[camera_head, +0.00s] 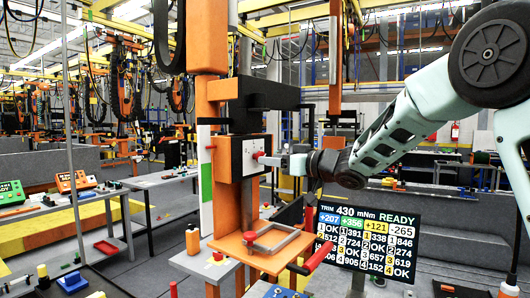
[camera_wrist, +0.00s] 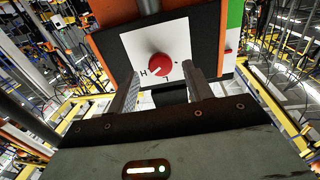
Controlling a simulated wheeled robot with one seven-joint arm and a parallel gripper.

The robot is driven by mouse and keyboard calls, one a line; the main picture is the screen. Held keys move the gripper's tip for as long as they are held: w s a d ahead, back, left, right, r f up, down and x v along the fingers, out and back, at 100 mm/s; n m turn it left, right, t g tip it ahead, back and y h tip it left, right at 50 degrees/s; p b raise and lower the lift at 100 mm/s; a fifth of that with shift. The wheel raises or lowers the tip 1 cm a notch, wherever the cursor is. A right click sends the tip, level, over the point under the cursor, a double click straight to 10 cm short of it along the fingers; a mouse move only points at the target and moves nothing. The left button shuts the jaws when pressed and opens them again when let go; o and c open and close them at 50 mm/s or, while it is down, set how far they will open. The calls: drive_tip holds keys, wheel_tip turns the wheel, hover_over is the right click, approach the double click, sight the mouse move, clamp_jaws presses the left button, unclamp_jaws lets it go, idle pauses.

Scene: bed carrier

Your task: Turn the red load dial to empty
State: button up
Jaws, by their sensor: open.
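The round red load dial (camera_wrist: 159,65) sits on a white plate (camera_wrist: 184,43) on the orange and black machine. The letter H is left of the dial and an L below it; a small mark is to the right. A pale line on the dial points down-left, towards the H. My gripper (camera_wrist: 160,72) is open, its two fingers apart on either side below the dial, with no contact visible. In the head view my gripper (camera_head: 283,160) comes from the right, close in front of the dial (camera_head: 257,155), which is partly visible.
Below the dial is an orange ledge (camera_head: 232,246) with a grey frame and a red knob. A red-handled lever (camera_head: 318,254) and a display (camera_head: 368,235) reading READY stand to the right. An orange bottle (camera_head: 192,240) stands left.

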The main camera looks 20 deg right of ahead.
drive_tip(key=p+x, duration=0.1)
drive_tip(key=x, duration=0.2)
drive_tip(key=shift+w+a, duration=0.2)
drive_tip(key=c, duration=0.9)
drive_tip(key=shift+c, duration=0.2)
